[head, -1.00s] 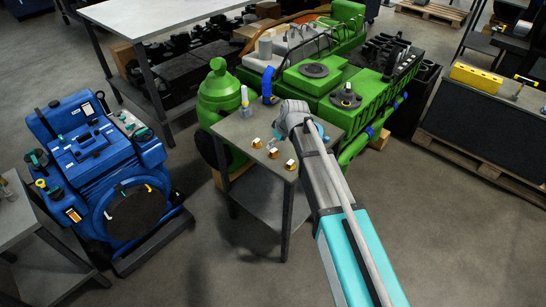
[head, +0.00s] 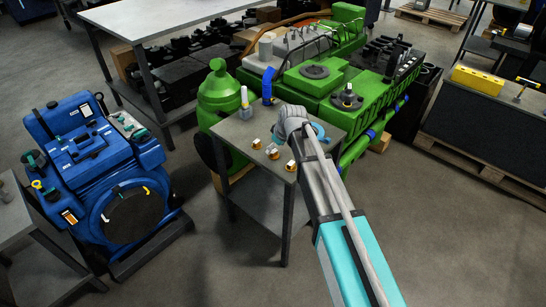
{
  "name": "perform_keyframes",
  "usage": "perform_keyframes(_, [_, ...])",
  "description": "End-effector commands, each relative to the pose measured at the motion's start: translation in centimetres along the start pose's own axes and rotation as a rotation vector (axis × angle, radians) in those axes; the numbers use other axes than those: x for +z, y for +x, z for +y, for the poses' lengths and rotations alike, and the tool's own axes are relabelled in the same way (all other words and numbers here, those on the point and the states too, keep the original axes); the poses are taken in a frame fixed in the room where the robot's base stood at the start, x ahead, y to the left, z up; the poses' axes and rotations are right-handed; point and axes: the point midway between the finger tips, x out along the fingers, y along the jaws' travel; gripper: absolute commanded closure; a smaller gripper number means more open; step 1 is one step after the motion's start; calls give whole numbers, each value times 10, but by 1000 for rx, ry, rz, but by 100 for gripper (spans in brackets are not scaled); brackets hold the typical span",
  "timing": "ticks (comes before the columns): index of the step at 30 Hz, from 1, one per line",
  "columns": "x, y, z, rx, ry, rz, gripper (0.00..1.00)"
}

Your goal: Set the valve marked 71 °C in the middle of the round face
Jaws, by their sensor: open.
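Three small brass-and-white valves stand on the grey bench top: one at the left (head: 257,143), one in the middle (head: 274,153) and one at the front (head: 291,165). Their markings are too small to read, so I cannot tell which is 71 °C. My gripper (head: 279,140) is small and mostly hidden by my wrist. It is open, low over the bench and close to the middle and front valves. A blue ring-shaped part (head: 319,130) shows partly behind my arm. A dark round face (head: 347,99) is on the green engine; I cannot tell whether it is the one named.
The small grey bench (head: 235,130) also bears a pale bottle-like item (head: 245,108) at its back. The green engine (head: 330,85) stands close behind it. A blue machine (head: 95,160) is at the left, with clear floor between.

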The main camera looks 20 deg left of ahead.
Motion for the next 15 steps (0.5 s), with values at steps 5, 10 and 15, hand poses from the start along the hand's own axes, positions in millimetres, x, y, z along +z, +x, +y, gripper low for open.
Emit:
perform_keyframes(5, [2, 19, 1, 0, 0, 0, 17])
perform_keyframes(10, [2, 29, 1, 0, 0, 0, 17])
perform_keyframes(15, [1, 31, 1, 0, 0, 0, 17])
